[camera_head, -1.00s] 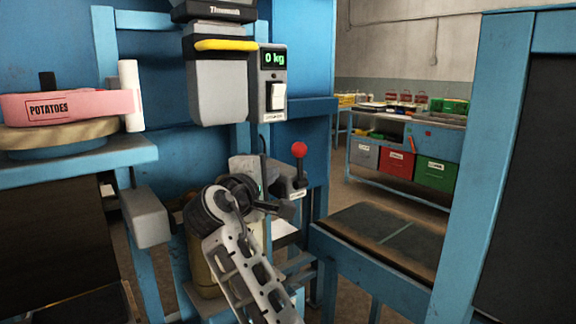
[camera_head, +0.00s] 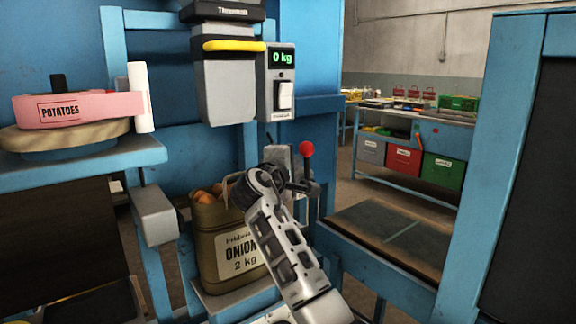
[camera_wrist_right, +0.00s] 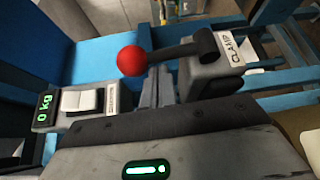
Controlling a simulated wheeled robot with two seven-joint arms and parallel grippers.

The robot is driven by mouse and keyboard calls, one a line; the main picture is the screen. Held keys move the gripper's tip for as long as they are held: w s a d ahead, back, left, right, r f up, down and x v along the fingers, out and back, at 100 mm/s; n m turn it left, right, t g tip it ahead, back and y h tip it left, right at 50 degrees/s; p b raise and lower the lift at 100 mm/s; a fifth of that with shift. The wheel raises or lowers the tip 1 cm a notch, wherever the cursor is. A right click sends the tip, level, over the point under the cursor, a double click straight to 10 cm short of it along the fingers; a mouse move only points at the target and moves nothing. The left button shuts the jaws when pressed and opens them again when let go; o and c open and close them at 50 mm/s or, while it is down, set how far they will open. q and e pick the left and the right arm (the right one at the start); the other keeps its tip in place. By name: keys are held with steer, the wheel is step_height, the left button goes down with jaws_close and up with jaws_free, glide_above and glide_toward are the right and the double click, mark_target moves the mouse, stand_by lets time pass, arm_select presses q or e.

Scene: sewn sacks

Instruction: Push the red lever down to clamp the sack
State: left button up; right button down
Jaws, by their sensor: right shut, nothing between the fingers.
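The red-knobbed lever (camera_head: 307,149) stands up from the grey clamp box beside the sack; its black arm and red ball (camera_wrist_right: 131,61) also show in the wrist view. The clamp box (camera_wrist_right: 212,75) carries a CLAMP label. The brown onion sack (camera_head: 225,250) stands upright on a small shelf, its top open with onions showing. My right gripper (camera_wrist_right: 156,76) is shut and empty, its fingertips close to the lever arm; I cannot tell whether they touch. In the head view its fingers are mostly hidden behind my wrist. My left gripper is not in view.
Above the sack hangs a grey filling spout (camera_head: 225,85) with a yellow bar. Beside it a display (camera_head: 282,58) reads 0 kg. A grey block (camera_head: 154,214) sits left of the sack. A blue-framed table (camera_head: 395,240) stands to the right.

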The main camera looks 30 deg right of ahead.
steer(key=shift+w+d, duration=0.15)
steer(key=shift+d, duration=0.1)
steer(key=shift+f+b, duration=0.15)
steer(key=shift+b, duration=0.3)
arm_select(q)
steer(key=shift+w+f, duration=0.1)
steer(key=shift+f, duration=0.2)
arm_select(e)
steer(key=shift+s+m, duration=0.2)
steer(key=shift+m, duration=0.1)
